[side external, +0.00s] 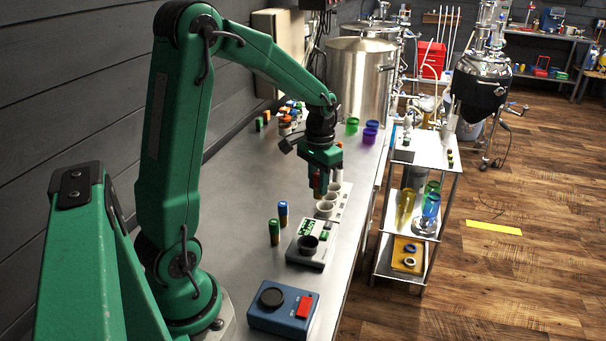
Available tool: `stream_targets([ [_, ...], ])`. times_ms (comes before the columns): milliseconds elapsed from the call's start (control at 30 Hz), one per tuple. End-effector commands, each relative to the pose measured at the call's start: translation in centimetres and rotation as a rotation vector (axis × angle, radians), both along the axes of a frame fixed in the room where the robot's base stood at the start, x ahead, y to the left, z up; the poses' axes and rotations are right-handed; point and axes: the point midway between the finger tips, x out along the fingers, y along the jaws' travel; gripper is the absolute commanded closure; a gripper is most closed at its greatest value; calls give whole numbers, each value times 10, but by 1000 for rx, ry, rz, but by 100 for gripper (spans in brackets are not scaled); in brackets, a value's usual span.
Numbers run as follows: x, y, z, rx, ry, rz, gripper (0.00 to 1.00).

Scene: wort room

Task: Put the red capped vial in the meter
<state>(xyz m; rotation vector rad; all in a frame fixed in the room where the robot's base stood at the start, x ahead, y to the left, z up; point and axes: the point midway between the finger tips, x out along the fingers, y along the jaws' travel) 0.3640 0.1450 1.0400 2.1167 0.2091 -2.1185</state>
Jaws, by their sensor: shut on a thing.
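My gripper (319,192) points down above the row of white cups, past the far side of the meter. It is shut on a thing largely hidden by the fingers. A small reddish patch shows between them, fitting the red capped vial (315,180), but its shape is not clear. The meter (308,247) is a pale grey box on the bench with a green display and a dark round well on top. I see nothing standing in the well. A blue-capped vial (283,214) and a green-capped vial (274,232) stand upright left of the meter.
A strip with white cups (325,208) lies under and near my gripper. A blue box (284,308) with a black disc and red panel sits nearer the camera. Several small coloured-cap items (290,118), green and purple cups (370,132) and a steel tank (358,80) stand farther back.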

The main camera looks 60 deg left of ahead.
Motion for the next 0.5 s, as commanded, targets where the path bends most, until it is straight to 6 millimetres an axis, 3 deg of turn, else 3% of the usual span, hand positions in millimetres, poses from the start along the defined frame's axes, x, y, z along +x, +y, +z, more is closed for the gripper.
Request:
stream_targets([
  [333,0,-1,1,0,-1,-1,98],
  [500,-2,-13,4,1,-3,-3,98],
])
